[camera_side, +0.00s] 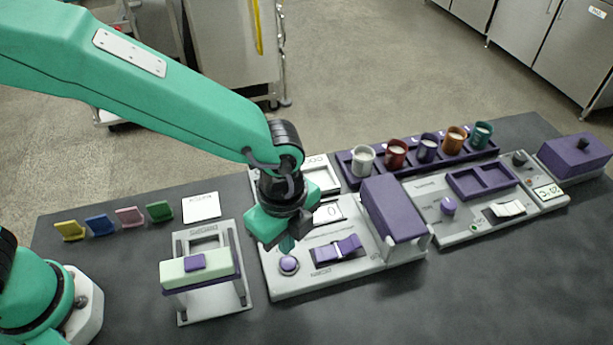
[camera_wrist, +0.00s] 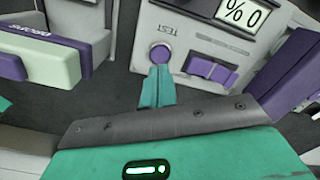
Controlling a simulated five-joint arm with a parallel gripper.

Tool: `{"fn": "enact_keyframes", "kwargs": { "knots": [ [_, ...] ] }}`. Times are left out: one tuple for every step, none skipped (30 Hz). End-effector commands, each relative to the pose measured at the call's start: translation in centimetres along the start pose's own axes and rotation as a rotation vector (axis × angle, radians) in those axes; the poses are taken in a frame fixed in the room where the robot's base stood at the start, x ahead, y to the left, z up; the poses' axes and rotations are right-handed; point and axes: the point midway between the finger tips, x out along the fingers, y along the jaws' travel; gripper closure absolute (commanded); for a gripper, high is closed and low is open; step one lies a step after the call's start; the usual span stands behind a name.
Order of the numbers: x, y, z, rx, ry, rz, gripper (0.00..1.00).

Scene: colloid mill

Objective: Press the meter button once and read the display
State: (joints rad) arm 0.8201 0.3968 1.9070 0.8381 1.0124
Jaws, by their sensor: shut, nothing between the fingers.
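The grey-white meter unit (camera_side: 290,289) stands on the dark bench below my gripper. Its round purple button (camera_side: 289,264) sits in a pale ring near the front left corner, and it also shows in the wrist view (camera_wrist: 160,54). The white display (camera_side: 328,212) lies behind it; in the wrist view the display (camera_wrist: 245,13) shows "% 0", partly cut off by the top edge. My gripper (camera_side: 287,246) is shut and empty, fingers pointing down just above the button. In the wrist view its teal fingertips (camera_wrist: 160,69) are close to the button's near edge. I cannot tell whether they touch.
A purple rocker switch (camera_side: 338,248) and a raised purple block (camera_side: 392,208) are right of the button. A stand with a pale green and purple top (camera_side: 200,268) is to the left. Several cups stand in a purple rack (camera_side: 350,174) behind. The bench front is clear.

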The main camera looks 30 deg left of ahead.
Motion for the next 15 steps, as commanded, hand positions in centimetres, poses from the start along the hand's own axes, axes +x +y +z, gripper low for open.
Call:
{"fn": "enact_keyframes", "kwargs": {
  "knots": [
    [-0.3,0.0,0.0,0.0,0.001,-0.002,1.0],
    [-0.5,0.0,0.0,0.0,0.001,-0.002,1.0],
    [-0.7,0.0,0.0,0.0,0.001,-0.002,1.0],
    [-0.8,0.0,0.0,0.0,0.001,-0.001,1.0],
    [-0.9,0.0,0.0,0.0,0.001,-0.001,1.0],
    [-1.1,0.0,0.0,0.0,0.001,-0.001,1.0],
    [-1.3,-0.1,0.0,0.0,0.001,-0.001,1.0],
    [-1.4,-0.1,0.0,0.0,0.001,-0.002,1.0],
    [-1.6,-0.1,0.0,0.0,0.001,-0.002,1.0],
    [-1.8,-0.1,0.0,0.0,0.001,-0.002,1.0],
    [-1.9,-0.1,0.0,0.0,0.001,-0.002,1.0],
    [-2.1,0.0,0.0,0.0,0.001,-0.002,1.0],
    [-2.2,0.0,0.0,0.0,0.001,-0.002,1.0],
    [-2.4,0.0,0.0,0.0,0.001,-0.002,1.0],
    [-2.5,0.0,0.0,0.0,0.001,-0.002,1.0]
  ]
}}
